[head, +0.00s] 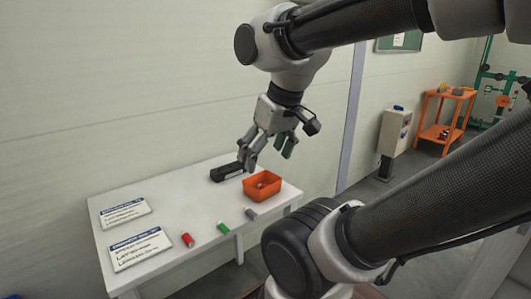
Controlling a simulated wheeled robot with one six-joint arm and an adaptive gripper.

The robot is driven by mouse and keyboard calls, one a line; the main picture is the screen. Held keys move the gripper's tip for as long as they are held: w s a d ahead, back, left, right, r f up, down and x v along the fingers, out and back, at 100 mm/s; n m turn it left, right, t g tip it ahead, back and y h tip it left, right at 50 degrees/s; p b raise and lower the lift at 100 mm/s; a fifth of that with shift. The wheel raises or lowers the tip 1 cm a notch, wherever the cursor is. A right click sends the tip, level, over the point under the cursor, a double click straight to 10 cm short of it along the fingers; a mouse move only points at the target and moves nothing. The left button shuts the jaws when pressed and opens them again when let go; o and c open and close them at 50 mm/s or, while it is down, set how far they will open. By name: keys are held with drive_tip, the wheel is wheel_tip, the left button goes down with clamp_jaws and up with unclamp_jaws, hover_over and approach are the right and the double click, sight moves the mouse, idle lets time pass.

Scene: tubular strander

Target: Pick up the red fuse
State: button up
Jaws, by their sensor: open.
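The red fuse (187,240) is a small red cylinder with a pale end. It lies on the white table (165,215) near its front edge, to the left of a green fuse (223,228) and a grey one (251,213). My gripper (268,153) is open and empty, with its fingers pointing down. In the picture it is above the back of the table, near a black holder and an orange bin, up and to the right of the red fuse. Nothing covers the red fuse.
The orange bin (262,187) holds a small reddish item. The black holder (227,172) lies behind it. Two printed signs (140,249) (125,213) lie at the table's left. A wall backs the table. A grey cabinet (394,132) and orange shelf cart (441,115) stand at right.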

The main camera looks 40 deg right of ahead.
drive_tip(key=c, duration=0.6)
drive_tip(key=shift+w+a+f, duration=0.1)
drive_tip(key=shift+a, duration=0.1)
drive_tip(key=shift+c, duration=1.1)
drive_tip(key=g, duration=0.5)
hover_over(188, 238)
drive_tip(key=shift+n, duration=0.3)
drive_tip(key=f, duration=2.1)
drive_tip(key=shift+s+a+f, duration=0.15)
drive_tip(key=shift+s+a, duration=0.15)
drive_tip(key=shift+w+a+t, duration=0.1)
drive_tip(key=shift+w+t, duration=0.1)
drive_tip(key=shift+t, duration=0.1)
drive_tip(key=f, duration=0.7)
drive_tip(key=shift+d+f, duration=0.3)
drive_tip(key=shift+d, duration=0.1)
